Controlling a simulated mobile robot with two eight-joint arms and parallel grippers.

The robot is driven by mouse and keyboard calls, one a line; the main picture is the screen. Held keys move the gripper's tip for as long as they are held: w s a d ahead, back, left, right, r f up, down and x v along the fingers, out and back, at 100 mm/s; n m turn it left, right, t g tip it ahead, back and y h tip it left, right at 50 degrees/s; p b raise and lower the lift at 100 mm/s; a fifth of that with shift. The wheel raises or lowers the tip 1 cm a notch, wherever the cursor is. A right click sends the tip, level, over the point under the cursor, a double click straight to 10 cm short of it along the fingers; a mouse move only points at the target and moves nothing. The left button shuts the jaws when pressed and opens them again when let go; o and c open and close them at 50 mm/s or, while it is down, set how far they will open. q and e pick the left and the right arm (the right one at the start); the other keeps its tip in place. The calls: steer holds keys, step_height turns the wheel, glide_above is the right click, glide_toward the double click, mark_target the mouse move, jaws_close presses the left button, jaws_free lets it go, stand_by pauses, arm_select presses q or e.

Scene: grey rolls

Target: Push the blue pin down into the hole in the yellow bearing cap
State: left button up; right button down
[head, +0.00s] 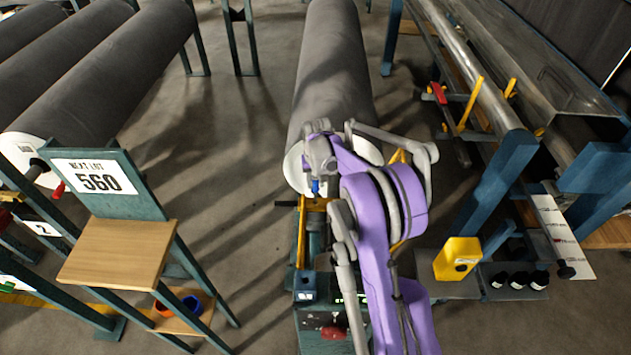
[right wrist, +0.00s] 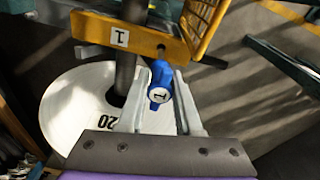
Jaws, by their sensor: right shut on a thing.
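The blue pin (right wrist: 159,90) has a round white end marked 1, facing the camera in the right wrist view. My right gripper (right wrist: 158,84) is shut on it, with one pale finger on each side. The yellow bearing cap (right wrist: 135,36), tagged 1, lies across the dark shaft just beyond the pin. In the head view the blue pin (head: 315,187) shows small below my right gripper (head: 318,178), above the yellow cap. My left gripper is out of view.
The big grey roll (head: 333,75) with its white end lies behind my right gripper. A wooden-topped stand (head: 117,250) with a 560 sign is at left. A yellow box (head: 457,258) stands on a shelf at right. Open floor lies left of the roll.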

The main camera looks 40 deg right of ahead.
mark_target(315, 200)
steer(key=shift+f+b, duration=2.4)
steer(key=shift+f, duration=1.15)
steer(key=c, duration=0.5)
jaws_free()
steer(key=r, duration=0.7)
steer(key=s+r+p, duration=0.1)
steer(key=r, duration=0.2)
steer(key=shift+s+a+r, duration=0.1)
steer(key=shift+a+r, duration=0.25)
steer(key=shift+r, duration=0.05)
